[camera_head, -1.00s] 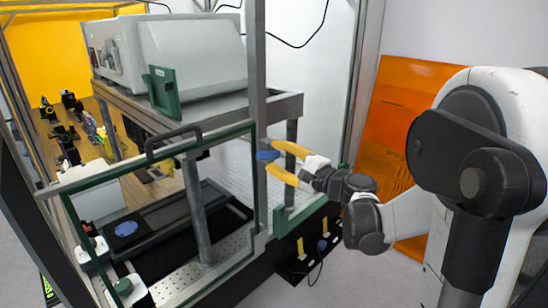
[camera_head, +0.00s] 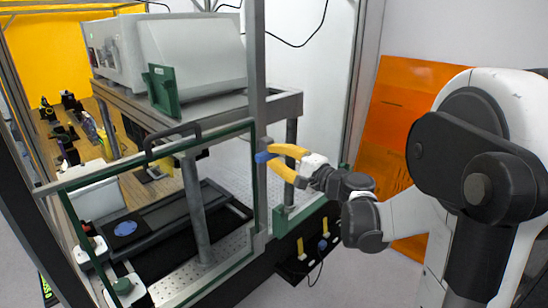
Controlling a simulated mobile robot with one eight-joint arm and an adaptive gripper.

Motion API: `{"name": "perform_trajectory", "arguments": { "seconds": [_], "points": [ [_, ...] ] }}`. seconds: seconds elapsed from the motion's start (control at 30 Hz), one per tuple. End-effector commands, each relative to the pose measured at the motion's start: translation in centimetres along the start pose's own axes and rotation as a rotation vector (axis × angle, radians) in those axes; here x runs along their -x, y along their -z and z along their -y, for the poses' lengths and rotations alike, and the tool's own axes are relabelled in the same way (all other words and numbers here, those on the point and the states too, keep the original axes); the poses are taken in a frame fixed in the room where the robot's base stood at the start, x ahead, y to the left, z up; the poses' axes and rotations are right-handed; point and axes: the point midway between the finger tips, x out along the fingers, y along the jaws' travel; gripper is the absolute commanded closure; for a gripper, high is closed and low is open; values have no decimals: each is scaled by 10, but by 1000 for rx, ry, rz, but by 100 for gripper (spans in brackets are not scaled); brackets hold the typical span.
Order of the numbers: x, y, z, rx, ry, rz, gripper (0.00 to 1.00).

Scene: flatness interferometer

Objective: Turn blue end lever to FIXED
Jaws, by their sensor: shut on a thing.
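The lever's far side and any FIXED marking cannot be made out.
A green-edged door frame with a black handle (camera_head: 173,142) stands left of the post. A shelf (camera_head: 285,103) carries a white instrument (camera_head: 190,55) above. An orange panel (camera_head: 395,110) stands behind my arm at right.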

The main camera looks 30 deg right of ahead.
Motion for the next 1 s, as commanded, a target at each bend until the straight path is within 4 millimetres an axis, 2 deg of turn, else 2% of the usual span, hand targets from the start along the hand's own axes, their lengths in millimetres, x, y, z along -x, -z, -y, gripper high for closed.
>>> {"name": "perform_trajectory", "arguments": {
  "seconds": [0.33, 0.37, 0.4, 0.43, 0.77, 0.87, 1.0],
  "points": [
    [0, 0, 0, 35, 0, 0, 100],
    [0, 0, 0, 35, 0, 0, 73],
    [0, 0, 0, 35, 0, 0, 60],
    [0, 0, 0, 35, 0, 0, 59],
    [3, 0, 0, 34, 0, -1, 59],
    [15, 1, 0, 34, 0, -2, 59],
    [45, 2, 0, 34, 0, -5, 59]
  ]
}}
